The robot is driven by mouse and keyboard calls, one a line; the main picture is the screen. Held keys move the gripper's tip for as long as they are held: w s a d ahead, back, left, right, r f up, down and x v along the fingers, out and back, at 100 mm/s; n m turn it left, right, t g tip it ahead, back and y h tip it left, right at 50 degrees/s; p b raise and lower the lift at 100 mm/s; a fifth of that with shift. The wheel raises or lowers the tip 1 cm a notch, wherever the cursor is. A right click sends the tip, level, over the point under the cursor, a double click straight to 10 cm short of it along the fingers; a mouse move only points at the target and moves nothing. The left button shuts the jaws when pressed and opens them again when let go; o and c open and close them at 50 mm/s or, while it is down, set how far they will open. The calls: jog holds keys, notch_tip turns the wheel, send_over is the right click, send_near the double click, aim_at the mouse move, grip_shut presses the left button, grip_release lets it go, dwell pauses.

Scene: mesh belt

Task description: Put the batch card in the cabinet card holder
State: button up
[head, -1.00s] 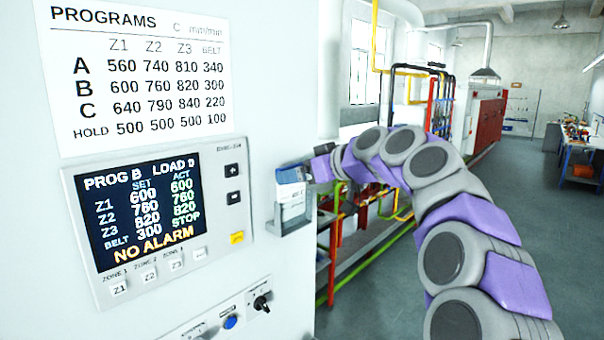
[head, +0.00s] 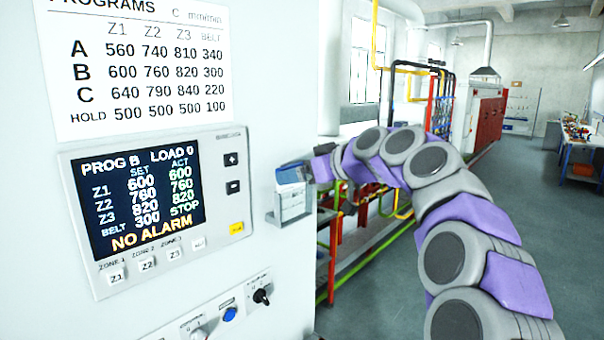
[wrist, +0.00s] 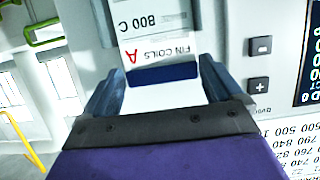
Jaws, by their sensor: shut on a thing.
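The batch card (head: 292,198) is white with a dark blue band. In the wrist view the card (wrist: 160,52) shows "FIN COILS", a red A and "800 C". My gripper (head: 298,172) is shut on its upper end; the fingers (wrist: 160,85) stand at either side of it. The card holder (head: 288,218) is a small grey bracket on the right part of the pale cabinet front. The card stands roughly upright with its lower part at the holder, seemingly between its sides. How deep it sits is hard to tell.
The cabinet front (head: 262,150) carries a programs sheet (head: 140,60), a display panel (head: 150,205) and knobs and buttons (head: 230,313) below. Red and green rails (head: 345,255) stand behind the holder. Open floor (head: 400,300) lies to the right.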

jog(key=o, duration=0.7)
jog(key=shift+d, duration=0.1)
jog(key=v, duration=1.7)
jog(key=shift+s+d+f+p, duration=0.1)
jog(key=shift+d+f+p, duration=0.1)
jog(key=shift+p, duration=0.1)
jog(key=shift+a, duration=0.1)
